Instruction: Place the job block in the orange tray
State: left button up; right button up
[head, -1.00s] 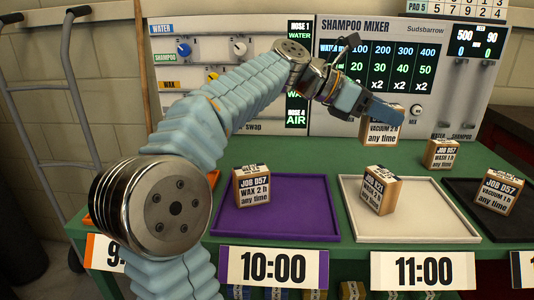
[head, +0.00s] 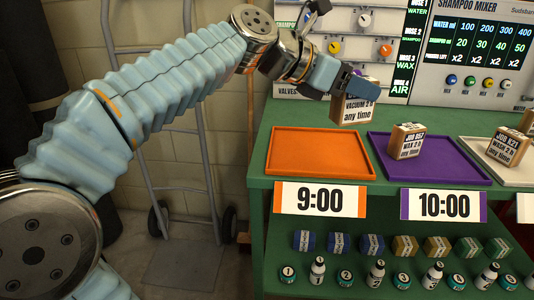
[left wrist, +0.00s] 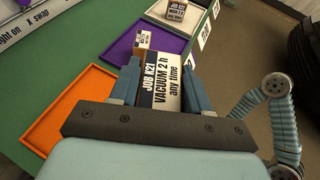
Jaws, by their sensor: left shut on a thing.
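The job block (head: 352,108), a tan block with a white label reading "VACUUM 2 h any time", is in my left gripper (head: 346,82). The gripper is shut on it and holds it above the green bench, over the back right part of the orange tray as seen in the head view. The orange tray (head: 320,153) is empty, at the bench's left end above the 9:00 sign. In the left wrist view the held block (left wrist: 166,84) sits between the fingers, and the orange tray (left wrist: 72,108) lies to its left. My right gripper is not in view.
The purple tray (head: 455,172) holds a wax block (head: 406,140). The white tray (head: 486,172) holds another block (head: 508,147). A shelf below (head: 375,262) carries bottles and small packs. A hand truck (head: 195,130) stands left of the bench.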

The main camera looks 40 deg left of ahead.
pick_arm(q)
jog(key=shift+s+a+f, duration=0.15)
jog(key=shift+a+f, duration=0.05)
jog(key=shift+a, duration=0.3)
jog(key=shift+s+a+f, duration=0.1)
jog(key=shift+a+f, duration=0.05)
jog(key=shift+a, duration=0.35)
jog(key=w+a+f+b, duration=0.1)
jog(key=a+f, duration=0.3)
jog(key=w+a+f+b, duration=0.1)
jog(key=w+a+f, duration=0.1)
jog(key=a+f, duration=0.2)
jog(key=w+a+f+b, duration=0.1)
jog(key=a+f, duration=0.2)
jog(key=f, duration=0.1)
jog(key=shift+w+a+b, duration=0.3)
jog(key=shift+w+a, duration=0.1)
jog(key=shift+d+f, duration=0.1)
jog(key=shift+f, duration=0.05)
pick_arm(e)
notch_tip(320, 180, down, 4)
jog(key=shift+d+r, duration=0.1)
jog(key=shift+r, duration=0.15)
pick_arm(q)
jog(key=shift+f, duration=0.2)
jog(key=o, duration=1.1)
